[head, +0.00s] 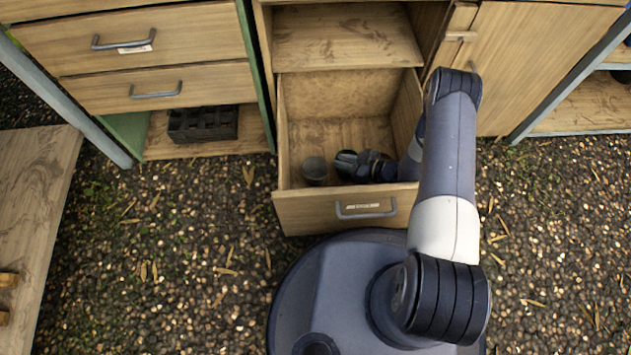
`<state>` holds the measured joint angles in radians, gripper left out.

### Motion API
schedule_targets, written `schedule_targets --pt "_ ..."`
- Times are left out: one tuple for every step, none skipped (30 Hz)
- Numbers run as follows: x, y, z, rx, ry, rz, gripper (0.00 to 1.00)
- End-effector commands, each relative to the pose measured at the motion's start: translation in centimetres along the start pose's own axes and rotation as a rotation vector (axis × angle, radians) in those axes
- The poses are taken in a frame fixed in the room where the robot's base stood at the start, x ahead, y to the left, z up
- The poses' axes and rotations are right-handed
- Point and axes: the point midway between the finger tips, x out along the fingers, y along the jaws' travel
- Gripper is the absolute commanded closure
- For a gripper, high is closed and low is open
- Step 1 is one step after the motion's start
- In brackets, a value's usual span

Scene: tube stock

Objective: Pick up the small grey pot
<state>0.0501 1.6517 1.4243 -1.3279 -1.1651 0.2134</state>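The small grey pot (315,171) stands inside the open wooden drawer (338,211), near its front left corner. It looks round, with a dark top. My gripper (342,165) is inside the same drawer, just right of the pot. Its fingers point left towards the pot, with a small gap between them and the pot. I see nothing held between the fingers. The fingers are small and dark here, so how far apart they are is unclear. Part of the wrist is hidden behind my arm at the drawer's right side.
The drawer walls stand close around the pot and gripper, with bare floor behind them. Two closed drawers (150,65) are at upper left, above a black crate (203,124) on a low shelf. A wooden surface (35,190) lies at far left. Gravel ground is open on both sides.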

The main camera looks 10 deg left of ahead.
Motion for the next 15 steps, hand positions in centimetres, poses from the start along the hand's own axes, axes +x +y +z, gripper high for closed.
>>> schedule_targets --pt "0.6 0.2 1.5 0.000 0.000 0.000 0.83" --pt "0.7 0.3 1.8 0.000 0.000 0.000 0.83" --pt "0.9 0.3 2.0 -0.001 0.000 0.000 0.83" --pt "1.0 0.3 2.1 -0.001 0.000 0.000 0.83" --pt "1.1 0.3 2.2 -0.001 0.000 -0.001 0.83" --pt "1.4 0.3 2.3 -0.001 0.000 -0.001 0.83" --pt "1.6 0.3 2.3 -0.002 0.000 -0.002 0.83" --pt "1.9 0.3 2.3 -0.002 0.000 -0.002 0.83" --pt "2.4 0.3 2.2 -0.001 0.000 -0.002 0.83" --pt "2.7 0.3 2.2 -0.001 -0.001 -0.002 0.83" --pt "3.0 0.3 2.2 -0.001 -0.001 -0.002 0.83" --pt "3.4 0.3 2.2 -0.002 -0.001 -0.002 0.83" --pt "3.7 0.3 2.2 -0.002 -0.001 -0.002 0.83" --pt "4.1 0.4 2.2 -0.002 -0.001 -0.002 0.83" --pt "4.6 0.4 2.3 -0.003 0.000 -0.003 0.83"
